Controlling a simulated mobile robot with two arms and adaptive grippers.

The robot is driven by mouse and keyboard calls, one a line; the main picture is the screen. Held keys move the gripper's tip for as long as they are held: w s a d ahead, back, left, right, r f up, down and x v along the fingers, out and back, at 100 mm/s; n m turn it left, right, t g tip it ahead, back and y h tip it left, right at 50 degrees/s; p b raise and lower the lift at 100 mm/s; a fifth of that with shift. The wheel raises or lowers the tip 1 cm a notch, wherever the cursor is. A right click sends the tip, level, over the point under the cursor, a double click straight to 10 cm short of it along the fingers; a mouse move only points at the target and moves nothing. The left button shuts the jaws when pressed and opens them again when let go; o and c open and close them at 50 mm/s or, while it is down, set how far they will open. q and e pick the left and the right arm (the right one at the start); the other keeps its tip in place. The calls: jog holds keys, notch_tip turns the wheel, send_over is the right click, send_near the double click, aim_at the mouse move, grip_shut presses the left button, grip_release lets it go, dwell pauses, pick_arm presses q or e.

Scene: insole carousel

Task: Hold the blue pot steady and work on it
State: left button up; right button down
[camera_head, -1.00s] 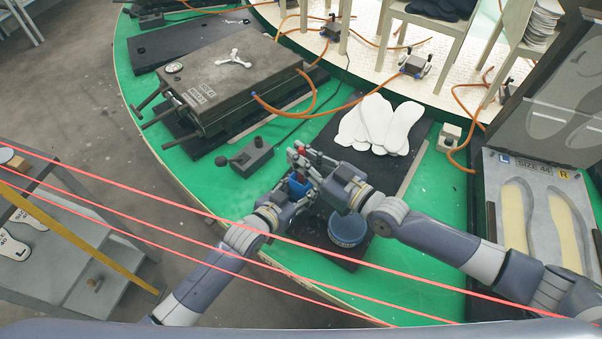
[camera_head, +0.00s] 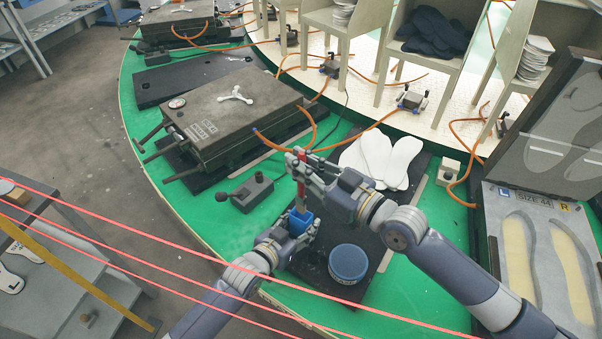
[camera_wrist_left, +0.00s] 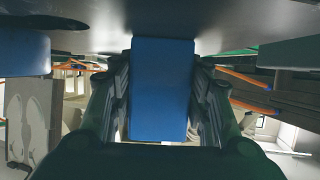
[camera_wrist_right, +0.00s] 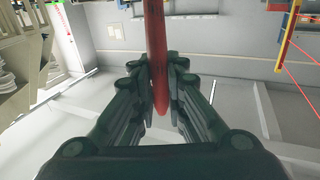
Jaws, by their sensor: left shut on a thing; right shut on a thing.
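The blue pot (camera_head: 300,222) is a small block-like container in my left gripper (camera_head: 302,228), above the black mat. The left wrist view shows its flat blue side (camera_wrist_left: 162,90) between the two fingers. My right gripper (camera_head: 299,160) is above the pot, shut on a red-handled tool (camera_head: 301,187). A pale lower part of the tool points down to the pot's top. I cannot tell whether its end is inside the pot. In the right wrist view the red handle (camera_wrist_right: 159,60) runs between the fingertips.
A round blue tin (camera_head: 348,263) stands on the black mat (camera_head: 315,262), close to the right of my left gripper. White insoles (camera_head: 385,160) lie behind my right gripper. A dark press (camera_head: 235,115) stands back left. An open size 44 mould (camera_head: 493,215) is at right.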

pick_arm(q)
jog(key=shift+f, duration=0.1)
jog(key=o, duration=1.2)
jog(key=shift+s+a, duration=0.1)
jog(key=v, duration=1.2)
